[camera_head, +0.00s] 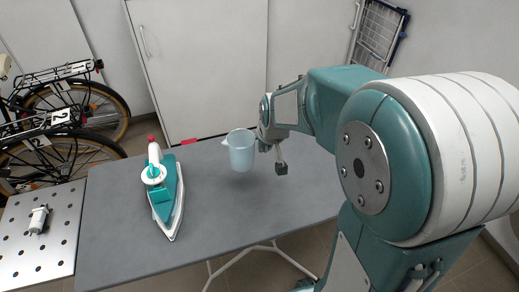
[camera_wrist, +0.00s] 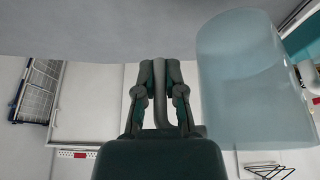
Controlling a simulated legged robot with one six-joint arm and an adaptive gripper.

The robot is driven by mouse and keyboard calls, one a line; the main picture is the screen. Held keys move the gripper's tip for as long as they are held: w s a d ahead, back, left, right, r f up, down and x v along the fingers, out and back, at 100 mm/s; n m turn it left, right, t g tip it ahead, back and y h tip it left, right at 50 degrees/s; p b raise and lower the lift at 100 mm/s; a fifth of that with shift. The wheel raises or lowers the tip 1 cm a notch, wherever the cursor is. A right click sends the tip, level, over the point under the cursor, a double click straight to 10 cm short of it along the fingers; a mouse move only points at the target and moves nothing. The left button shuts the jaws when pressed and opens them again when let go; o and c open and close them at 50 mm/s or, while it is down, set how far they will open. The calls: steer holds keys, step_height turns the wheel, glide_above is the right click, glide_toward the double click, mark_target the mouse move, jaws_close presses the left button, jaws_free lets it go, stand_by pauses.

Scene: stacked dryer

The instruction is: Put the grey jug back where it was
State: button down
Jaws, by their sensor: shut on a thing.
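The grey jug (camera_head: 241,152) is pale, blue-grey and translucent, and looks upright over the back middle of the table. Its spout points left in the head view. My gripper (camera_head: 265,146) is at its right side. In the wrist view my gripper (camera_wrist: 161,78) is shut on the jug's handle, a grey bar between the two fingers. The jug's body (camera_wrist: 252,85) fills the right of that inverted view. A shadow lies on the table under the jug; the exact gap to the tabletop is hard to tell.
The grey table (camera_head: 115,225) has free room in front and to the right. A teal and white iron (camera_head: 166,197) stands left of the jug. Bicycles (camera_head: 65,120) stand behind left, a white cabinet (camera_head: 200,65) behind.

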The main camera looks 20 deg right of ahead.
steer(key=w+d+f, duration=0.1)
steer(key=w+f, duration=0.1)
steer(key=w, duration=0.1)
steer(key=w+d+f, duration=0.1)
steer(key=w+f, duration=0.4)
steer(key=w, duration=0.1)
steer(key=shift+d+f, duration=0.3)
steer(key=shift+d, duration=0.1)
steer(key=shift+w+d+f, duration=0.15)
steer(key=shift+w+d, duration=0.05)
steer(key=f, duration=0.3)
steer(key=shift+w+d+f, duration=0.1)
steer(key=shift+d+f, duration=0.05)
steer(key=shift+d, duration=0.2)
steer(key=shift+a, duration=0.1)
steer(key=shift+a, duration=0.1)
steer(key=shift+f, duration=0.15)
steer(key=c, duration=0.7)
jaws_free()
steer(key=shift+a, duration=0.1)
steer(key=shift+c, duration=0.2)
